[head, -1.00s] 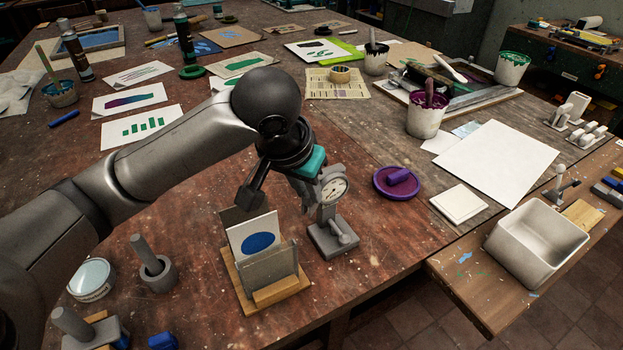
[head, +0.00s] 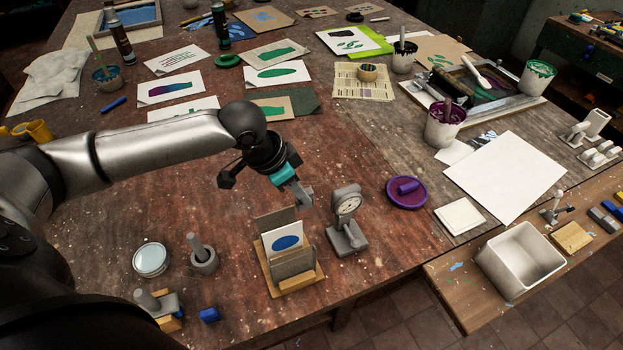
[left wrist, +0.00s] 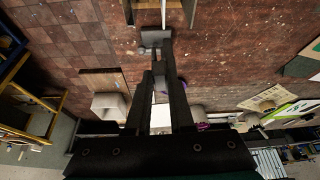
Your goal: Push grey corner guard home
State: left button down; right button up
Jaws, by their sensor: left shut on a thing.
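My left gripper (head: 290,184) is shut on a small grey piece (head: 303,196), apparently the corner guard, held behind the stand and left of the dial gauge. Its lower end and contact with anything are unclear. The wooden stand (head: 296,285) holds upright grey panels (head: 293,264) and a white card (head: 286,242) with a blue oval. In the left wrist view, the dark fingers (left wrist: 165,75) point towards a grey shape (left wrist: 157,38) near the stand; whether this is the guard is unclear. My right gripper is not in view.
The grey dial gauge (head: 345,218) stands close on the right of the stand. A grey pot (head: 204,259) and a round tin (head: 150,259) sit to its left. A purple lid (head: 407,192) and a white bin (head: 522,260) are further right. The table's front edge is near.

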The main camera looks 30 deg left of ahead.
pick_arm(q)
jog(key=shift+s+a+r+m+p, duration=0.25)
jog(key=shift+a+r+m+p, duration=0.35)
jog(key=shift+a+p, duration=0.45)
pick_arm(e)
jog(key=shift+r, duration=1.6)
pick_arm(q)
jog(key=shift+d, duration=0.1)
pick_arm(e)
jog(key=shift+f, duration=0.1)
pick_arm(q)
jog(key=shift+f, duration=0.7)
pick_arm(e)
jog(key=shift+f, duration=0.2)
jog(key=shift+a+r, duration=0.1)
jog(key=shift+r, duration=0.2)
pick_arm(q)
jog(key=shift+f, duration=0.1)
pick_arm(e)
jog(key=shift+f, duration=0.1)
